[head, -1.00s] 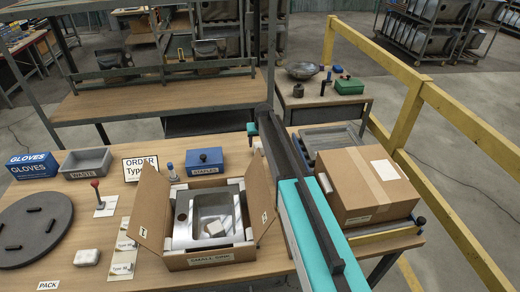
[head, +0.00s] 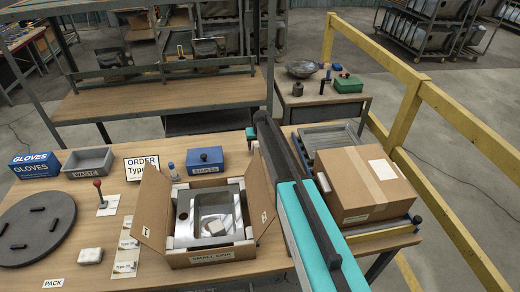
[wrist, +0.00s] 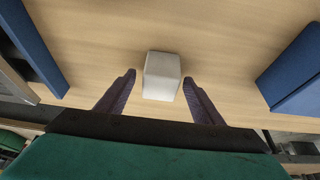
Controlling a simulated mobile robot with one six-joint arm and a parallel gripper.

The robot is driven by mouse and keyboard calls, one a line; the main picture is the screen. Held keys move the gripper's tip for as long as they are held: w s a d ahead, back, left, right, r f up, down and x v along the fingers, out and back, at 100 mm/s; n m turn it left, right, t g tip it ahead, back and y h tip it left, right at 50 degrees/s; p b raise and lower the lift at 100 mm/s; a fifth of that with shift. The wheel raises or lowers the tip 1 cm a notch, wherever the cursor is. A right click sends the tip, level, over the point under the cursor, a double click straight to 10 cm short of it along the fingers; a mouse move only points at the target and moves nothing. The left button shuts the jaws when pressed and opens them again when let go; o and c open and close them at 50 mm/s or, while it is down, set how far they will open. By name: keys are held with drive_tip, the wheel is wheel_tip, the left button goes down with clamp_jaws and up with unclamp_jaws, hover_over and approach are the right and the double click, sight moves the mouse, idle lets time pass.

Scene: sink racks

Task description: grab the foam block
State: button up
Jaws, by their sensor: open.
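A pale grey-white block (wrist: 163,68), looking like the foam block, sits over bare wood-coloured surface in the wrist view. My gripper (wrist: 159,80) is open, with one dark finger on each side of the block. A gap shows on both sides, so the fingers appear apart from it. I cannot tell their height relative to it. In the head view my arm hides the gripper and this spot. Two other whitish blocks show there: one on the table at left (head: 90,256) and one inside the sink (head: 214,228) in the open carton.
Blue objects stand left (wrist: 32,42) and right (wrist: 296,75) of the block in the wrist view. The head view shows the open carton (head: 209,259), the blue staples box (head: 205,160), a grey waste bin (head: 88,162) and a closed carton (head: 366,187) right of my arm.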

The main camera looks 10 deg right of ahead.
drive_tip(key=shift+c, duration=0.4)
drive_tip(key=c, duration=1)
drive_tip(key=shift+r, duration=0.1)
drive_tip(key=shift+c, duration=0.2)
drive_tip(key=shift+r+b, duration=2.15)
drive_tip(key=shift+r, duration=2.8)
